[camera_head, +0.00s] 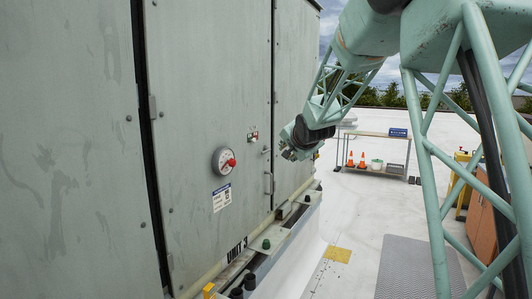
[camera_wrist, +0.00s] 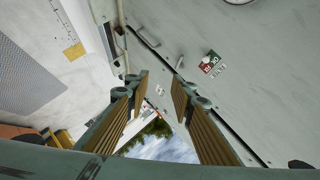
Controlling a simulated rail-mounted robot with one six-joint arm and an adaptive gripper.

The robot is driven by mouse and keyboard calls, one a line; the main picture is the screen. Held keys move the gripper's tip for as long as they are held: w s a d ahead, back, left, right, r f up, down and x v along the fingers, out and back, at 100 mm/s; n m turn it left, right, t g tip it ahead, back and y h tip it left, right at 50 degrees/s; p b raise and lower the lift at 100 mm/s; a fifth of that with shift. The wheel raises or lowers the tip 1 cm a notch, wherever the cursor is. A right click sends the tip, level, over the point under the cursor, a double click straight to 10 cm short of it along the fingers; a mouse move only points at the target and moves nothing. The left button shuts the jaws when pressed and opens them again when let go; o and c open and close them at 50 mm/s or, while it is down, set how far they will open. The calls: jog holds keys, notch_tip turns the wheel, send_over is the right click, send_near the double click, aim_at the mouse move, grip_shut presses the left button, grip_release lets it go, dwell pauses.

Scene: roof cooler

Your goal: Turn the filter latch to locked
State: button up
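A grey cooler cabinet (camera_head: 190,70) fills the left of the head view. A small red-and-white plate (camera_head: 252,135) is on its door; the wrist view shows it as a red-and-green plate (camera_wrist: 210,62) with a pale knob. A round white dial with a red knob (camera_head: 224,161) sits lower left of it. I cannot tell for sure which is the filter latch, nor its setting. My gripper (camera_head: 290,154) is right of the plate, near the cabinet. In the wrist view my gripper (camera_wrist: 160,81) has its fingers apart with nothing between them; the plate is beyond the right finger, apart from it.
A door handle (camera_head: 268,183) sticks out near the door's right edge. A ledge with bolts (camera_head: 266,244) runs along the cabinet's base. A cart (camera_head: 375,152) with orange cones (camera_head: 362,160) stands at the back. The pale roof between them is mostly clear.

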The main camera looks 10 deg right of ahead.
jog(key=w+f+m+t+p, duration=0.1)
jog(key=w+f+m, duration=0.1)
jog(key=w, duration=0.8)
jog(key=m+t+y+p, duration=0.2)
send_near(265, 152)
jog(key=shift+d+f+v, duration=0.1)
jog(key=shift+f+v, duration=0.05)
jog(key=shift+v, duration=1.05)
jog(key=shift+d+f+v, duration=0.1)
jog(key=shift+d+v, duration=0.05)
jog(key=shift+v, duration=1.1)
jog(key=shift+w, duration=0.15)
jog(key=shift+x, duration=6.75)
jog(key=shift+a+r, duration=0.15)
grip_shut()
